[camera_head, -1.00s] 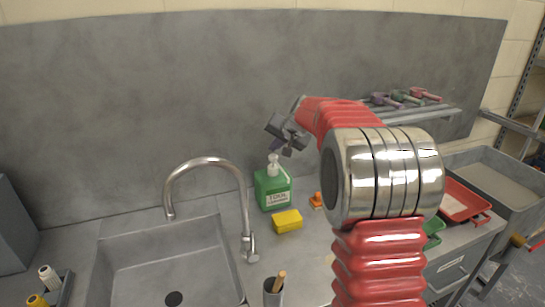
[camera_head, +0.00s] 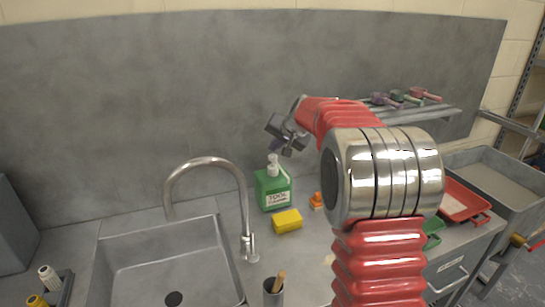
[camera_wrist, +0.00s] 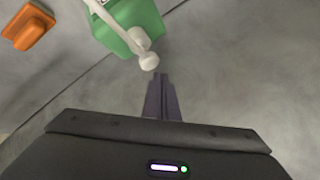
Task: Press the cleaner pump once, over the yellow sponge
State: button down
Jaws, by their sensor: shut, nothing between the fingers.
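The cleaner bottle (camera_head: 272,190) is green with a white label and stands on the counter against the back wall. Its white pump head (camera_head: 273,160) is on top; the pump (camera_wrist: 146,50) also shows in the wrist view, just beyond my fingertips. The yellow sponge (camera_head: 287,220) lies on the counter in front of the bottle; it is not in the wrist view. My gripper (camera_head: 284,144) is shut and empty, above and slightly right of the pump head. In the wrist view its closed fingers (camera_wrist: 162,80) point close to the pump; I cannot tell whether they touch it.
An orange object (camera_head: 316,201) lies right of the bottle and shows in the wrist view (camera_wrist: 29,27). The tap (camera_head: 240,185) and sink (camera_head: 165,265) are to the left. A cup with a wooden handle (camera_head: 273,291) stands in front. A shelf (camera_head: 420,116) is at right.

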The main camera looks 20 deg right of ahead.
jog(key=shift+f, duration=1.45)
dwell(1.7)
jog(key=shift+r, duration=1.4)
jog(key=shift+r, duration=0.15)
jog(key=shift+r, duration=2.4)
